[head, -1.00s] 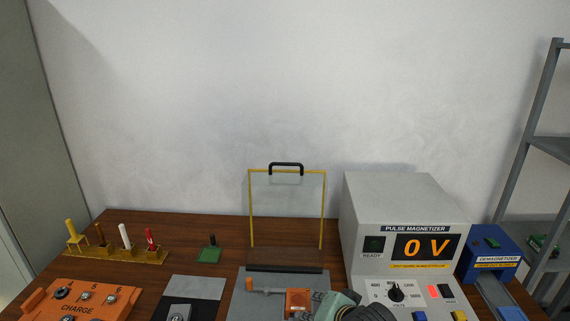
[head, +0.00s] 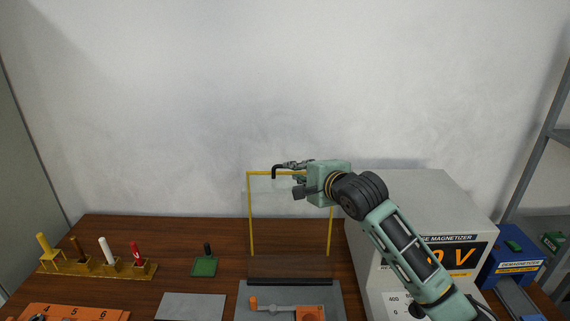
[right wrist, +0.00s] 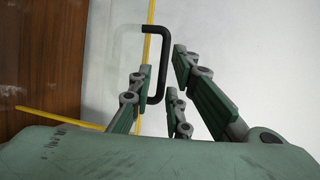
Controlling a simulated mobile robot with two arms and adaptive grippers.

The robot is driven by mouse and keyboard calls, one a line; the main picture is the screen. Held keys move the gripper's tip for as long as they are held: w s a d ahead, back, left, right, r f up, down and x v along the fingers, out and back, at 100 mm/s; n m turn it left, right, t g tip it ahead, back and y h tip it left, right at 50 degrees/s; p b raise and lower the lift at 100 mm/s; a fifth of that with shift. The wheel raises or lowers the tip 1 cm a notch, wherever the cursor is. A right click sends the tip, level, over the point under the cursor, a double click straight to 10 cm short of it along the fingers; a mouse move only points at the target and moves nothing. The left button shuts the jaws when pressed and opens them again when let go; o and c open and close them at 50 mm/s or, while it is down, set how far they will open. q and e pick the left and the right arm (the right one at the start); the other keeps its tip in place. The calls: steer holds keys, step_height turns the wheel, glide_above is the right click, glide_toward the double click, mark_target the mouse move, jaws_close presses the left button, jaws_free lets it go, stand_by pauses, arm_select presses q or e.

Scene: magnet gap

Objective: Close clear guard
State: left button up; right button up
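The clear guard (head: 290,215) stands upright, a transparent panel with a yellow frame, hinged behind a grey base (head: 262,291). Its black handle (head: 275,171) is at the top edge, partly covered by my right gripper (head: 286,172). In the right wrist view, the handle (right wrist: 165,65) reaches between the spread fingers of the right gripper (right wrist: 160,78). One finger is on the left of its bar and the others are on the right. The fingers are open; whether any touches the handle I cannot tell. My left gripper is not in view.
The pulse magnetizer (head: 425,200) stands close to the right of the guard, behind my right arm. A blue demagnetizer (head: 510,258) is further right. A yellow rack (head: 95,266) and a green stand (head: 204,266) are on the left. Free air lies above the table.

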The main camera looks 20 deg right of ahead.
steer(key=shift+w+r, duration=0.15)
steer(key=shift+w, duration=0.1)
steer(key=shift+p+x, duration=0.7)
steer(key=shift+x, duration=0.45)
steer(key=x, duration=0.2)
steer(key=shift+w, duration=0.2)
steer(key=shift+w+a, duration=0.1)
steer(key=shift+w, duration=0.1)
steer(key=shift+s, duration=0.1)
steer(key=shift+f, duration=0.25)
steer(key=c, duration=0.4)
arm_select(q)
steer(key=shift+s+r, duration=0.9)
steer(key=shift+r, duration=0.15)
arm_select(e)
jaws_close()
